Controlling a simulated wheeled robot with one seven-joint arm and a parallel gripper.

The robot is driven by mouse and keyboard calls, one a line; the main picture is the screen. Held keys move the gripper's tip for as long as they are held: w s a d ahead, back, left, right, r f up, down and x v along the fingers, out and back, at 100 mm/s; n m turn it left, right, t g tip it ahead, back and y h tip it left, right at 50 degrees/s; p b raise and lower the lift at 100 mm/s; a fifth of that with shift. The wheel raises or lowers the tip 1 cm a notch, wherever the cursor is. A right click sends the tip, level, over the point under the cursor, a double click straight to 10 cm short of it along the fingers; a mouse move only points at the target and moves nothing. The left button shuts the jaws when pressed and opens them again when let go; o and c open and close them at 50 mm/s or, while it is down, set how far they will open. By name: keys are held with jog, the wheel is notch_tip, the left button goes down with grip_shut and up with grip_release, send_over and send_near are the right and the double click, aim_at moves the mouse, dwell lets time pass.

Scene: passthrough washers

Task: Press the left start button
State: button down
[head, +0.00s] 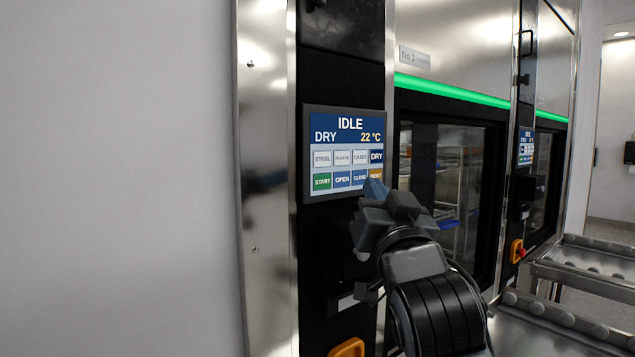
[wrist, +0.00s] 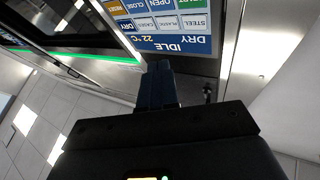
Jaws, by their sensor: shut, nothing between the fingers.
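The left washer's control screen (head: 342,153) reads IDLE, DRY and 22 °C. Its green START button (head: 322,181) is at the lower left of the screen, beside the blue OPEN (head: 342,180) and CLOSE buttons and the orange RESET button (head: 376,174). My gripper (head: 375,188) is shut and empty, and its blue fingertips overlap the screen's lower right corner by RESET, to the right of START. The upside-down wrist view shows the fingertips (wrist: 157,70) in front of the screen's header edge, with the green START button (wrist: 190,4) cut off at the top. I see no contact with the screen.
A second washer's screen (head: 526,147) is farther right. An orange handle (head: 347,348) sits low below the left screen. The glass door (head: 450,180) is right of the screen under a green light strip (head: 450,90). Roller conveyors (head: 590,262) stand at the right. A bare wall fills the left.

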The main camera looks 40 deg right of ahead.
jog(key=shift+w, duration=0.1)
jog(key=b, duration=0.2)
send_near(322, 182)
jog(key=shift+w+d+r, duration=0.85)
jog(key=shift+d+r, duration=0.05)
jog(key=shift+d, duration=0.15)
jog(key=shift+w+d+r, duration=0.85)
jog(key=shift+d+r, duration=0.1)
jog(key=shift+d, duration=0.15)
jog(key=shift+w, duration=0.1)
dwell(0.3)
jog(key=shift+w, duration=0.35)
